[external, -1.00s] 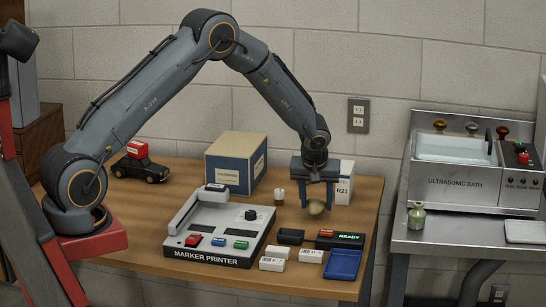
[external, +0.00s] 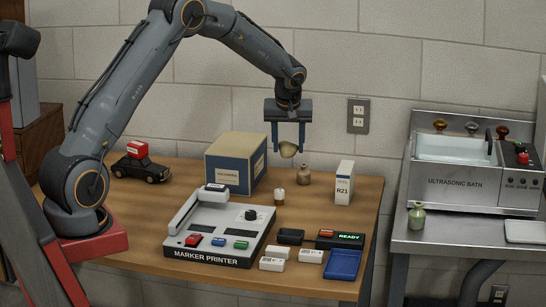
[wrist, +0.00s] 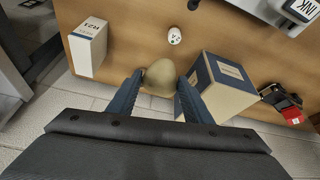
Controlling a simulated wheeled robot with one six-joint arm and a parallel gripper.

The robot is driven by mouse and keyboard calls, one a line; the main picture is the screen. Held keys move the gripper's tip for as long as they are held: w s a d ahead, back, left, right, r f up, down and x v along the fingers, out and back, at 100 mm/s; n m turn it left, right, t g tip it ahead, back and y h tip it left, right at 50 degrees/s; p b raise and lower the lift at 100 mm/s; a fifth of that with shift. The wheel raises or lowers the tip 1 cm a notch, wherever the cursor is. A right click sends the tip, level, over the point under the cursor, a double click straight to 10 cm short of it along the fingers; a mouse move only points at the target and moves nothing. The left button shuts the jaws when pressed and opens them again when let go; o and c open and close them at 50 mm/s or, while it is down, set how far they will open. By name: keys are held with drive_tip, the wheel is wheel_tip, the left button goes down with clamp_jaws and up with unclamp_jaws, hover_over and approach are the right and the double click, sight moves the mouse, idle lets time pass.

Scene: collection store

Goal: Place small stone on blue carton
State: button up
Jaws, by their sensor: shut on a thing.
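The small stone (external: 288,150) is a tan, rounded lump. My gripper (external: 288,146) is shut on it and holds it in the air above the back of the table. The stone also shows between my fingers in the wrist view (wrist: 160,77). The blue carton (external: 236,164), a beige and blue box with a white label, stands on the table to the left of my gripper and lower than it. In the wrist view the carton (wrist: 222,85) is just right of the stone. The carton's top shows no object on it.
A small brown bottle (external: 304,173) and a white R21 box (external: 344,182) stand right of the carton. A small white-topped item (external: 279,196) and the marker printer (external: 220,228) are in front. A toy car (external: 141,168) is at left.

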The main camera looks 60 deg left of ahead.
drive_tip(key=s+a+r+n+p, duration=0.1)
drive_tip(key=s+a+r, duration=0.3)
drive_tip(key=a, duration=0.5)
drive_tip(key=s+a+r+n+p, duration=0.1)
drive_tip(key=s+a+r, duration=0.25)
drive_tip(key=a, duration=0.55)
drive_tip(key=p, duration=0.3)
approach(237, 146)
drive_tip(key=shift+n+g, duration=0.3)
drive_tip(key=shift+g, duration=0.1)
drive_tip(key=x, duration=0.5)
drive_tip(key=shift+w+f, duration=0.1)
drive_tip(key=shift+w, duration=0.3)
drive_tip(key=shift+f, duration=0.15)
drive_tip(key=o, duration=1.2)
drive_tip(key=shift+o, duration=0.2)
